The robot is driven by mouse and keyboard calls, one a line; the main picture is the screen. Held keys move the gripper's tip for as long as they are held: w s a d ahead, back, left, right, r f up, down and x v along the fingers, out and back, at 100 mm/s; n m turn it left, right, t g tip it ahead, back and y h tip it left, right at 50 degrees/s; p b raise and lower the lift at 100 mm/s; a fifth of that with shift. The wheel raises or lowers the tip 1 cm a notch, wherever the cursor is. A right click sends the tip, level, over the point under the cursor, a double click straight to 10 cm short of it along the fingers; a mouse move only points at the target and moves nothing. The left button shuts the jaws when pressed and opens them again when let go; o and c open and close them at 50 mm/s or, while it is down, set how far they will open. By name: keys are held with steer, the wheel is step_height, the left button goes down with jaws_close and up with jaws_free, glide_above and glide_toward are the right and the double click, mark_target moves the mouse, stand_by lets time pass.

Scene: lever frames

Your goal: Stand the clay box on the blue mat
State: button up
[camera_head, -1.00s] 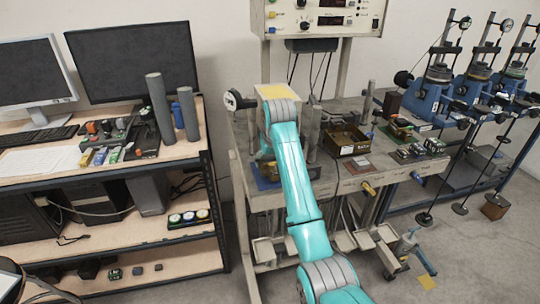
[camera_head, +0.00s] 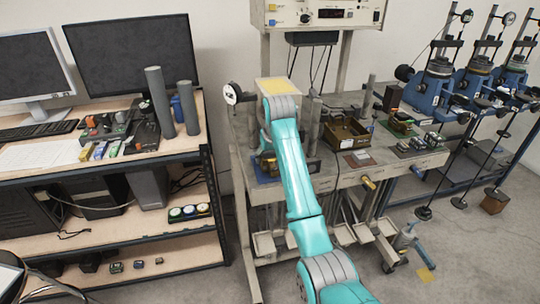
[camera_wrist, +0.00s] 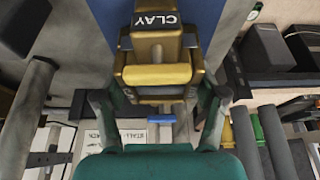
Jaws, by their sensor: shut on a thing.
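The clay box (camera_wrist: 158,48) is gold-brown with a black label reading CLAY, upside down in the wrist view. My gripper (camera_wrist: 160,80) is shut on it, with a finger on each side. The blue mat (camera_wrist: 178,12) fills the top of the wrist view behind the box. In the head view, part of the blue mat (camera_head: 263,174) shows left of my arm on the metal bench. My arm hides most of the gripper and box there. I cannot tell whether the box touches the mat.
A brown open bin (camera_head: 345,133) stands right of my arm on the bench. A small reddish mat (camera_head: 359,159) lies in front of it. Upright grey posts (camera_head: 314,125) rise close to my arm. A wooden desk with monitors (camera_head: 130,62) is at the left.

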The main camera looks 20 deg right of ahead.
steer(key=shift+s+f, duration=0.1)
steer(key=shift+f, duration=0.5)
steer(key=shift+f, duration=0.35)
steer(key=o, duration=1.9)
steer(key=shift+r, duration=0.1)
